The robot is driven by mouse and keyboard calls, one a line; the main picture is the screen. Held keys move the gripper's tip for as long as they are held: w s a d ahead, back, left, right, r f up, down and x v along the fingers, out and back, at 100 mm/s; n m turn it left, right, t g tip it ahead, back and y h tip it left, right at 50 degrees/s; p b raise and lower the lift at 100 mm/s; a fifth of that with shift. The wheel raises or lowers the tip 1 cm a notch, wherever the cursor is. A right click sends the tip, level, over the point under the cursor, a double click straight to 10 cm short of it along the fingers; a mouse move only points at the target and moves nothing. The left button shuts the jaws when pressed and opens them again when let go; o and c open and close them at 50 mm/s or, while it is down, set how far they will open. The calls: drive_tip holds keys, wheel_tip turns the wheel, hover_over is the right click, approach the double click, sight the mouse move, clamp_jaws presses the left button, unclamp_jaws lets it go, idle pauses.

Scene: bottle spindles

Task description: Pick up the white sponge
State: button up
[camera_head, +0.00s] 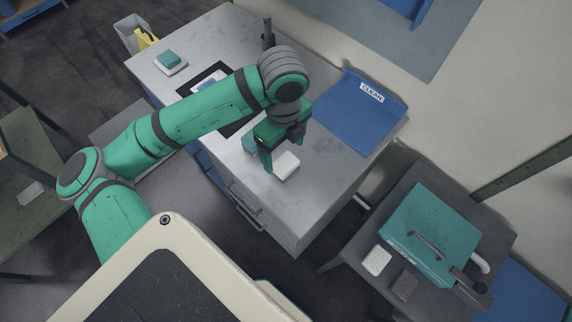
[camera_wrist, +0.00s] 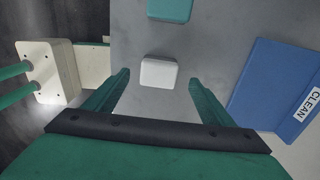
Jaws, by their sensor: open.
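The white sponge (camera_head: 286,165), a small block with rounded corners, lies flat on the grey counter near its front end. It also shows in the wrist view (camera_wrist: 159,73), just ahead of and roughly centred between my fingers. My gripper (camera_head: 283,157) is low over the counter beside the sponge, pointing down. In the wrist view its two green fingers (camera_wrist: 159,80) are spread wide with nothing held between them. I cannot tell whether the fingertips are level with the sponge.
A blue tray marked CLEAN (camera_head: 358,112) lies right of the sponge. A teal block (camera_wrist: 169,9) is beyond it in the wrist view. A white-and-teal item (camera_head: 170,62) sits at the counter's far end. A dark side table (camera_head: 357,235) holds a teal case (camera_head: 430,225) and a white block (camera_head: 377,260).

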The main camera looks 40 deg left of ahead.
sight(285, 162)
drive_tip(key=f, duration=0.5)
drive_tip(key=shift+d+f, duration=0.1)
drive_tip(key=shift+d, duration=0.25)
drive_tip(key=shift+s+f, duration=0.15)
drive_tip(key=shift+f, duration=0.45)
drive_tip(key=c, duration=1.2)
